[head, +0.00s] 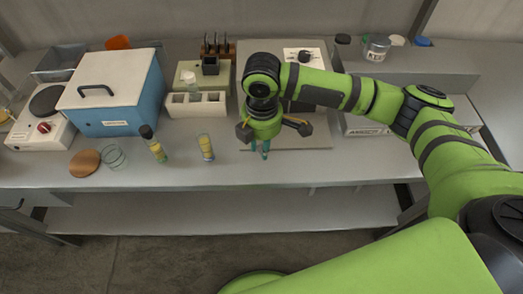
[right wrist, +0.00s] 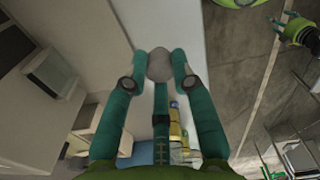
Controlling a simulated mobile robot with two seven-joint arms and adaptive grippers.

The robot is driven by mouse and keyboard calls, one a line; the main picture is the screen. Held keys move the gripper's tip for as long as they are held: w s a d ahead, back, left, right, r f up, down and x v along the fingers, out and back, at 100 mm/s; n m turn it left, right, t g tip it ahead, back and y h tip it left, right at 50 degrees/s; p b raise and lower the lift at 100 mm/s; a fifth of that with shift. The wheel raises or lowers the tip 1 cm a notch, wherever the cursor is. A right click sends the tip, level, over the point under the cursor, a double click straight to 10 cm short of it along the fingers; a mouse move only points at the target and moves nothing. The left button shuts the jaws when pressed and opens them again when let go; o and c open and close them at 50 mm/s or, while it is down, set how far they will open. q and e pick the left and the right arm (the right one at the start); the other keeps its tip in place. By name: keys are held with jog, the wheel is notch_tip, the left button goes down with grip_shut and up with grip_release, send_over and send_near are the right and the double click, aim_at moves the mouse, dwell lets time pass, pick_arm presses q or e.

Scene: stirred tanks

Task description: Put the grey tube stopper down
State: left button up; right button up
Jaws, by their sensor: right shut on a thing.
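My right gripper (head: 263,152) points down over the front part of the bench. In the head view the stopper is too small and hidden to make out. I cannot tell whether it touches the bench. To the left stand a tube with yellow contents (head: 206,147) and a second such tube with a dark top (head: 154,146).
A white block with square wells (head: 196,104) is behind the tubes. A blue box with a white lid (head: 116,92), a glass dish (head: 113,157) and a brown disc (head: 84,163) are at the left. The bench front (head: 330,170) is clear right of the gripper.

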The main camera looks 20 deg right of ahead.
notch_tip(320, 180, down, 3)
jog(key=shift+f+p, duration=0.1)
jog(key=shift+p, duration=0.35)
jog(key=shift+f, duration=0.5)
jog(key=o, duration=0.7)
jog(key=shift+f, duration=0.1)
jog(key=shift+o, duration=0.2)
notch_tip(320, 180, up, 12)
jog(key=shift+r+b, duration=0.15)
jog(key=shift+b, duration=0.85)
